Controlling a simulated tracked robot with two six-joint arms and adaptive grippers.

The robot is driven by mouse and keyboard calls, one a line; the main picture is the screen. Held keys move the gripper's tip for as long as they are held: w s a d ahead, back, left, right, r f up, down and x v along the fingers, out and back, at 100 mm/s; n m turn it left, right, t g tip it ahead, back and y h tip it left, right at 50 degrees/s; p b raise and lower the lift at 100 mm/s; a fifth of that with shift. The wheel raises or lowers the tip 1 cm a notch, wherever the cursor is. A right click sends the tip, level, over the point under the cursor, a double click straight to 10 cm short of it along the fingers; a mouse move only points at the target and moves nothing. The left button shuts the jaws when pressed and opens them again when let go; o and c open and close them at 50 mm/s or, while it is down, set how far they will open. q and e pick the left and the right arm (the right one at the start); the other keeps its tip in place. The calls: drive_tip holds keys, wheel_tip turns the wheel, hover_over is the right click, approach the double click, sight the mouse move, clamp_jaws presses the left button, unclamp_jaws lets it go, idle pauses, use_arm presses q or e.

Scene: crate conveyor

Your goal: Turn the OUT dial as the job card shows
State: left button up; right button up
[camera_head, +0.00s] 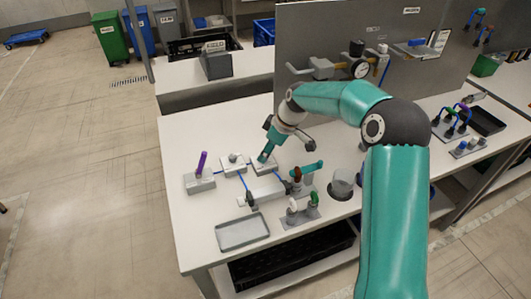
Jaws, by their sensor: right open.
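I cannot pick out the OUT dial for sure, as the small labels are unreadable. My left gripper is out of view.
A FIELD sign box (216,65) stands behind. The table's left front corner is bare.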

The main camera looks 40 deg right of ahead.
drive_tip(key=v, duration=1)
drive_tip(key=shift+r, duration=0.2)
